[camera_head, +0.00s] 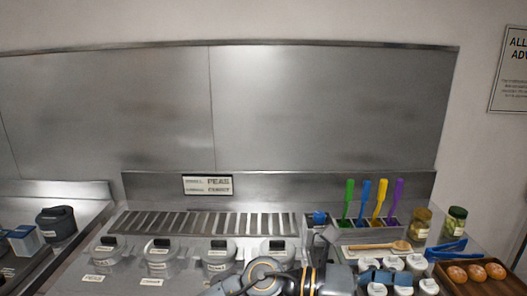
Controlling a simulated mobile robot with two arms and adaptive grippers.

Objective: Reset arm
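Part of one of my arms, grey and black with orange rings, shows at the bottom middle edge, in front of the counter (205,252). I cannot make out any gripper fingers on it, and I cannot tell which arm it is. No part that I can name as a gripper shows elsewhere. The arm covers the front of the counter and the lower part of a grey lidded container (277,250).
More lidded containers (160,256) stand left, before a slatted grate (210,223). Right are a holder with coloured-handled utensils (371,208), white-lidded jars (416,262), blue tongs (447,250), and a tray of buns (474,272). A steel backsplash (330,110) rises behind.

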